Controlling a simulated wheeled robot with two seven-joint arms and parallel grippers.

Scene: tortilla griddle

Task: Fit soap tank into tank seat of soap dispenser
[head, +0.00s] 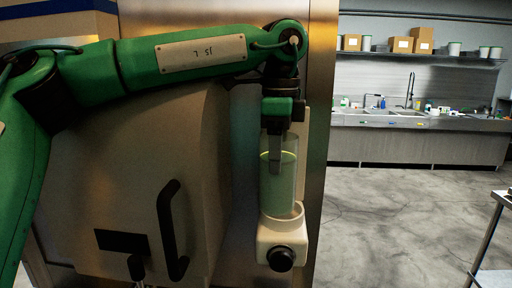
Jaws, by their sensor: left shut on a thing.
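The soap tank (278,192) is a clear upright cylinder with pale green liquid in it. My left gripper (275,168) comes down from above and is shut on the upper part of the soap tank. The soap dispenser (268,238) is a cream body with a black round knob on its front, fixed on the narrow metal panel. Its ring-shaped tank seat (283,218) is on top. The tank's lower end is at the seat's ring, and the ring's front hides the bottom edge, so I cannot tell how deep it sits. My right gripper is out of view.
A large beige cabinet door with a black handle (172,230) stands just left of the dispenser. Open grey floor (390,220) lies to the right. A steel sink counter (415,122) is far back, and a metal table (503,198) edges in at lower right.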

